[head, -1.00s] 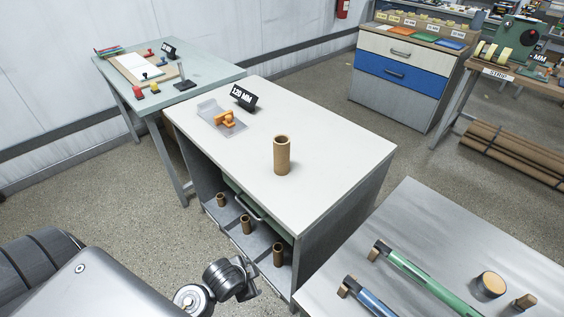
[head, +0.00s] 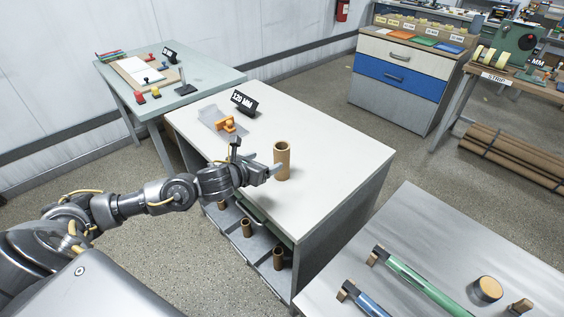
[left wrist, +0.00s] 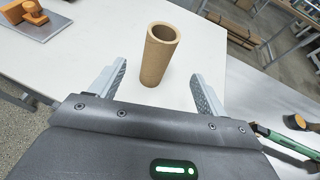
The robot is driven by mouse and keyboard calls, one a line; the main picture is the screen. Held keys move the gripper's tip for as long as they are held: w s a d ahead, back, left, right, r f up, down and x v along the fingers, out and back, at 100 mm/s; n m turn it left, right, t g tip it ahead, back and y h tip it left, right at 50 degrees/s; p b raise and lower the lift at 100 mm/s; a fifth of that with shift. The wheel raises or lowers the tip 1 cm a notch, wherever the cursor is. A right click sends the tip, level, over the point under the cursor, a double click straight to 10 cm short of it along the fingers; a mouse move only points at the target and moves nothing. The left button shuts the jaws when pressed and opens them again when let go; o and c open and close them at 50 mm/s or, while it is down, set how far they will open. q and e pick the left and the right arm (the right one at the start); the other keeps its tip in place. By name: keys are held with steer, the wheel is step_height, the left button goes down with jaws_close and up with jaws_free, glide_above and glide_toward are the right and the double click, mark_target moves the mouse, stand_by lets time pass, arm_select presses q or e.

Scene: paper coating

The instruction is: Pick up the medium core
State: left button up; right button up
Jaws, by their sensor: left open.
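A brown cardboard core (head: 283,162) stands upright on the white top of the cabinet table (head: 330,150). It also shows in the left wrist view (left wrist: 158,57), ahead of and between my fingers. My left gripper (head: 262,160) is open and empty, just left of the core in the head view, and the fingers are apart from it. In the left wrist view the left gripper (left wrist: 160,88) has its two fingers spread wide. Smaller brown cores (head: 278,258) stand on the shelf below the tabletop. My right gripper is not in view.
A black 120 MM sign (head: 244,103) and an orange tool (head: 226,124) on a clear plate stand at the table's back left. A metal table (head: 420,230) at right front holds green and blue bars. The white top right of the core is clear.

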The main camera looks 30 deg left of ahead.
mark_target(277, 155)
arm_select(q)
steer(key=x, duration=0.1)
steer(key=p+x, duration=0.1)
steer(key=x, duration=0.2)
steer(key=shift+w+r, duration=0.1)
steer(key=shift+w, duration=0.4)
steer(key=shift+w+f+p, duration=0.3)
steer(key=shift+w, duration=0.25)
steer(key=p+x, duration=0.2)
steer(key=x, duration=0.2)
steer(key=shift+w, duration=0.15)
steer(key=shift+w+f, duration=0.25)
